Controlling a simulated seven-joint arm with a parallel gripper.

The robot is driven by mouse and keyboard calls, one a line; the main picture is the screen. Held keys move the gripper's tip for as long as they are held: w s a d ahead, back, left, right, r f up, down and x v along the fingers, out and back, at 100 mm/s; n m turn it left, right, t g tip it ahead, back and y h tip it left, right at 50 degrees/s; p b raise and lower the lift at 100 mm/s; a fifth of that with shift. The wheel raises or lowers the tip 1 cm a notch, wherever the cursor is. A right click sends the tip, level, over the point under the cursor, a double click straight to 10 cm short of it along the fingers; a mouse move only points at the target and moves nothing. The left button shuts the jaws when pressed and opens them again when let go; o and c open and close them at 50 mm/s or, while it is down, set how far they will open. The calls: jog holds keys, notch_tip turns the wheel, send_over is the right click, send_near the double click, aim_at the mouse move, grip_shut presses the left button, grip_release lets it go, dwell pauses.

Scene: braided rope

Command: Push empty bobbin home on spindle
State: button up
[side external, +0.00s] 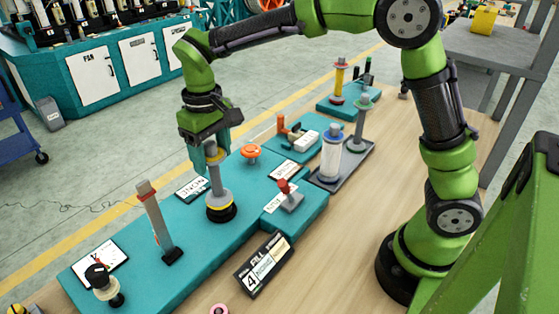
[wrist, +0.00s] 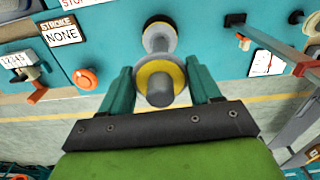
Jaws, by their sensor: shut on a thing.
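My gripper (side external: 211,150) points down over the teal bench unit and is shut on a slim grey bobbin (side external: 216,182). In the wrist view my gripper (wrist: 163,72) has one finger on each side of the bobbin, at its yellow-ringed flange (wrist: 142,80). The bobbin stands about upright above a black and yellow round base (side external: 221,213). Its lower grey flange is close to that base; I cannot tell whether any gap is left. The spindle inside the bobbin is hidden.
A grey post with a red band (side external: 155,220) stands at left of the bobbin. An orange button (side external: 250,151) and a red-knobbed lever (side external: 286,190) are to the right. A grey tray (side external: 345,160) holds a white bobbin (side external: 332,155) and a green-topped spindle (side external: 360,122).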

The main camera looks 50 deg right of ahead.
aim_at(210, 143)
jog(key=shift+f, duration=1.1)
dwell(2.7)
jog(key=o, duration=1.5)
jog(key=shift+r, duration=3)
